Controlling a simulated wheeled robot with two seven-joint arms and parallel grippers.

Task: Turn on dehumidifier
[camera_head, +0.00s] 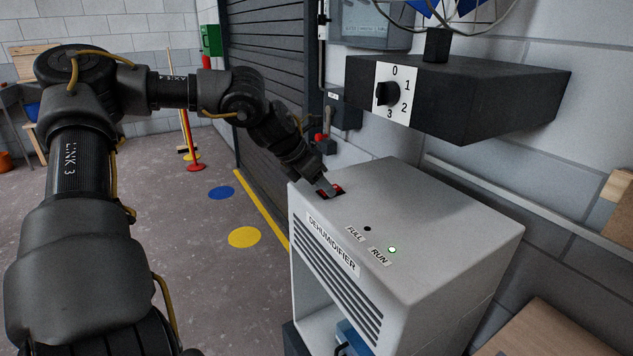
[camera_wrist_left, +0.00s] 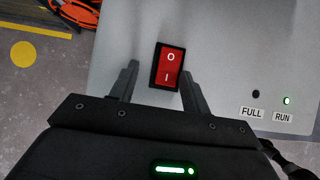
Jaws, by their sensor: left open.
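The white dehumidifier (camera_head: 430,222) stands at the right of centre in the head view, with a label on its front edge. Its red rocker switch (camera_wrist_left: 168,67), marked O and I, sits on the top surface in the left wrist view. The RUN light (camera_head: 392,250) is lit green and the FULL light (camera_head: 367,229) is dark. My left gripper (camera_head: 329,190) is at the switch, which it partly hides in the head view. In the left wrist view the left gripper (camera_wrist_left: 160,82) is open, its fingers apart on either side of the switch. My right gripper is not in view.
A dark box with a rotary dial (camera_head: 388,93) juts from the wall above the dehumidifier. A dark roller shutter (camera_head: 268,75) is behind my left arm. A blue container (camera_head: 352,340) shows in the dehumidifier's lower opening. The floor to the left is mostly clear.

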